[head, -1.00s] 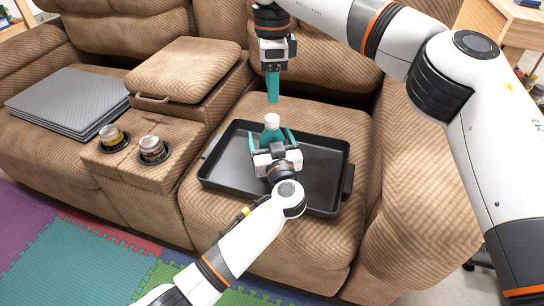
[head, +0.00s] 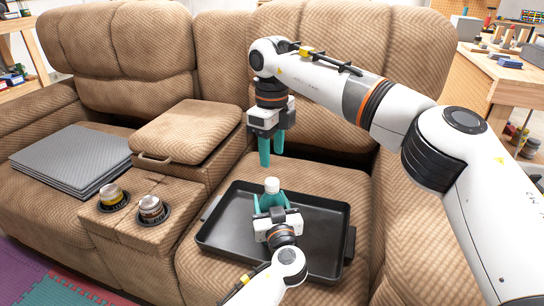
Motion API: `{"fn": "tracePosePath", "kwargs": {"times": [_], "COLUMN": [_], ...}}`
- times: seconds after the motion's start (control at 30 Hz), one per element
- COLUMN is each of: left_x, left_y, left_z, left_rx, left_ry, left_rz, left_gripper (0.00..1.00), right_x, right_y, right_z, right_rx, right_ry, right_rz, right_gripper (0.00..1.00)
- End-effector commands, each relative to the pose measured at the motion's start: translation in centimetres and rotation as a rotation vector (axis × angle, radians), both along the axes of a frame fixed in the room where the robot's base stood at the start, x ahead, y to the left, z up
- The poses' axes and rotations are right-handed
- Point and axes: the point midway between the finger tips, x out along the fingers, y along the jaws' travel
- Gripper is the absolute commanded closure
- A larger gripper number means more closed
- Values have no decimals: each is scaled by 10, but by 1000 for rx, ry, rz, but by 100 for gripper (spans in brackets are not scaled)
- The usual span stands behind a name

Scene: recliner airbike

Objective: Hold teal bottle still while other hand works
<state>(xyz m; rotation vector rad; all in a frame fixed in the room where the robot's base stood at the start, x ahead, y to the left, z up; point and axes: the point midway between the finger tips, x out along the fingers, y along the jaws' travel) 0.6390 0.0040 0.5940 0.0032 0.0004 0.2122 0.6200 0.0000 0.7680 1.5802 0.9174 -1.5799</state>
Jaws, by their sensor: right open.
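The teal bottle (head: 271,199) with a white cap (head: 272,185) stands upright in the black tray on the sofa seat. My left gripper (head: 271,206) reaches in from the bottom of the picture, and its teal fingers sit close against both sides of the bottle, appearing shut on it. The gripper body hides the bottle's lower part. My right gripper (head: 271,150) hangs above and behind the bottle, pointing down. Its two teal fingers are apart and nothing is between them, with a gap between their tips and the cap.
The black tray (head: 322,238) is otherwise bare. To the left, a console holds two cans (head: 150,208) in cup holders. A stack of grey mats (head: 70,158) lies on the left seat. The sofa backrest (head: 219,70) rises behind my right gripper. A wooden workbench stands at right.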

Motion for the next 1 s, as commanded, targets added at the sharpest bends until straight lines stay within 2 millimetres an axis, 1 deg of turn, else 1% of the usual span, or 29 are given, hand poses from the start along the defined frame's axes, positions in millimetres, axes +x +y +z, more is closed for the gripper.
{"fn": "tracePosePath", "kwargs": {"times": [0.1,1.0], "left_x": [0,0], "left_y": [0,0], "left_z": [0,-1], "left_rx": [0,0], "left_ry": [1,1], "left_rz": [0,0], "left_gripper": [100,100], "right_x": [0,0], "right_y": [0,0], "right_z": [0,0], "right_rx": [1,-1], "right_ry": [1,1], "right_rz": [-275,-2425], "right_gripper": [53,53]}}
